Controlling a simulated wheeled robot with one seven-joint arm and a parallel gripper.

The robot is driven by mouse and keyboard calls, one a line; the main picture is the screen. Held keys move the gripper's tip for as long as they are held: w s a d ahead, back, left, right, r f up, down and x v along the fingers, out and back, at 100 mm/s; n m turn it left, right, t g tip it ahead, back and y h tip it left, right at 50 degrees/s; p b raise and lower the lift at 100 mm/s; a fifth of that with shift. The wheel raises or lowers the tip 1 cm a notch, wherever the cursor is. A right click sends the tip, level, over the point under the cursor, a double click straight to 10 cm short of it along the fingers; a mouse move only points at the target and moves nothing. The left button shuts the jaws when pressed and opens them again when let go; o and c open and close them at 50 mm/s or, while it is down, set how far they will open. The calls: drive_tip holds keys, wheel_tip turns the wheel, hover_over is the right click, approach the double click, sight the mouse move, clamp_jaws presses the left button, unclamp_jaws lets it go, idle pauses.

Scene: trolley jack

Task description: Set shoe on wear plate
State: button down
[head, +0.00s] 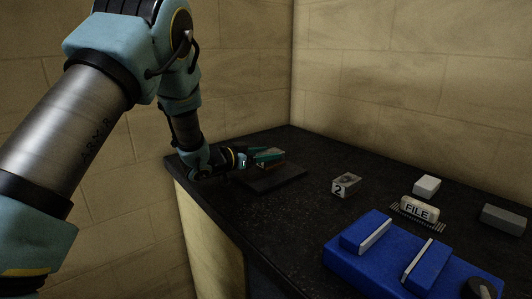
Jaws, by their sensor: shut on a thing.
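My gripper (268,156) is at the far left part of the dark bench, reaching in from the left with its green fingers. It is shut on a small brownish block, which appears to be the shoe (270,165); the fingers hide part of it. The shoe is over a flat dark plate, which appears to be the wear plate (287,180). I cannot tell whether the shoe touches the plate or hangs just above it.
A grey block marked 2 (346,185) stands right of the plate. Farther right are a white block (427,186), a FILE block (419,210) and a grey block (504,219). A blue vise-like fixture (390,267) fills the front right. Brick walls stand behind the bench.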

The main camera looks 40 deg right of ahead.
drive_tip(key=shift+f+b, duration=0.4)
